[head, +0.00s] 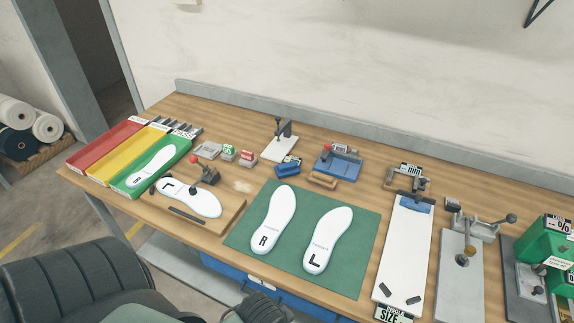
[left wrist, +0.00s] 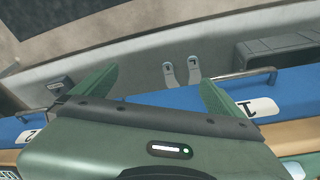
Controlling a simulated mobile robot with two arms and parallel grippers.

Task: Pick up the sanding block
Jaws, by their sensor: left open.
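A small tan block (head: 322,180) lies on the bench behind the green mat, and a small blue block (head: 288,170) lies just left of it. I cannot tell for sure which is the sanding block. My left gripper (left wrist: 160,88) has its two green fingers spread apart with nothing between them. It faces blue drawer fronts (left wrist: 145,88) below the bench top, away from both blocks. Neither block shows in the left wrist view. My right gripper is not in view.
The green mat (head: 237,238) carries two white insoles, R and L. Red, yellow and green trays (head: 110,140) stand at left. A blue fixture (head: 340,163) stands behind the tan block. A white sizing board (head: 405,250) and clamp fixtures stand at right.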

